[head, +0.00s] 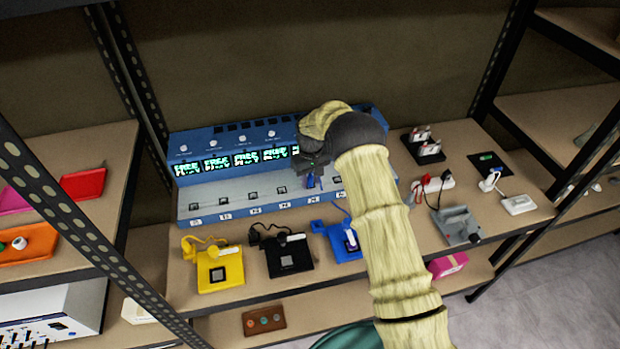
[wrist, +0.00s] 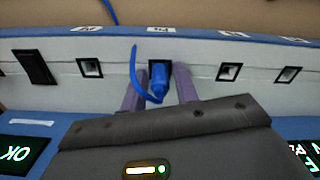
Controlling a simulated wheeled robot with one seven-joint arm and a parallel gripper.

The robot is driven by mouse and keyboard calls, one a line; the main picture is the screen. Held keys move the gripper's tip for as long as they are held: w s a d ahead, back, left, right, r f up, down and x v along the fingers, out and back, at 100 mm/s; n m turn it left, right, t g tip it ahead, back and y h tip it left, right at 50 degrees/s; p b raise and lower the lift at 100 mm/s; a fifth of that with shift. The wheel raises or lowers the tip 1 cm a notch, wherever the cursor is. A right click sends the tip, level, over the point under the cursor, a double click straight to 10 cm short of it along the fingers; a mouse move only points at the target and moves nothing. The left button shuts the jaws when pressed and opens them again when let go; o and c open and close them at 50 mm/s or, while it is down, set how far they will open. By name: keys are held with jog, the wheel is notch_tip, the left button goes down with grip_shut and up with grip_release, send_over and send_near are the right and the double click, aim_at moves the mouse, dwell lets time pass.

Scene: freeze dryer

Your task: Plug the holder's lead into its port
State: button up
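The blue holder (head: 345,243) lies on the shelf in front of the freeze dryer, partly hidden by my arm. Its blue plug (wrist: 159,82) is at a square port in the pale front strip, with the port's dark frame around it; the wrist view does not show how deep it sits. The blue lead (wrist: 137,75) curves away from the plug. My gripper (head: 312,182) is at the dryer front. Its purple fingers (wrist: 160,92) stand on either side of the plug, very close to it; whether they press on it is unclear.
Empty ports (wrist: 90,68) (wrist: 229,72) flank the plug's port, and a black piece (wrist: 35,68) covers another. The yellow holder (head: 218,268) and black holder (head: 287,255) lie to the left.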

aim_at(310, 176)
jog(key=shift+o, duration=0.9)
notch_tip(310, 176, up, 18)
jog(key=b, duration=0.1)
jog(key=shift+f+b, duration=0.25)
jog(key=shift+b, duration=0.15)
